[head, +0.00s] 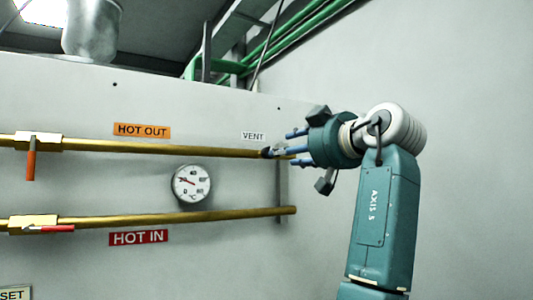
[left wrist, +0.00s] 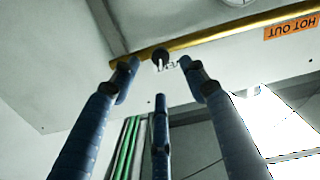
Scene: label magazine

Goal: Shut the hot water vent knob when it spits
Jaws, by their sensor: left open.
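The vent knob (head: 267,152) is a small dark knob near the right end of the upper brass pipe (head: 190,150), below and right of the VENT label (head: 253,136). A small pale part shows beside it; I cannot tell whether it is fitting or water. My left gripper (head: 289,148) is open, its blue fingers pointing left at the knob from close by. In the left wrist view the knob (left wrist: 160,57) shows beyond the spread fingertips (left wrist: 160,76), roughly centred between the two upper ones. I see no clear contact. My right gripper is not in view.
A round gauge (head: 191,184) sits between the pipes. The upper pipe has an orange lever (head: 31,163), the lower a red one (head: 58,228). The wall at right is bare.

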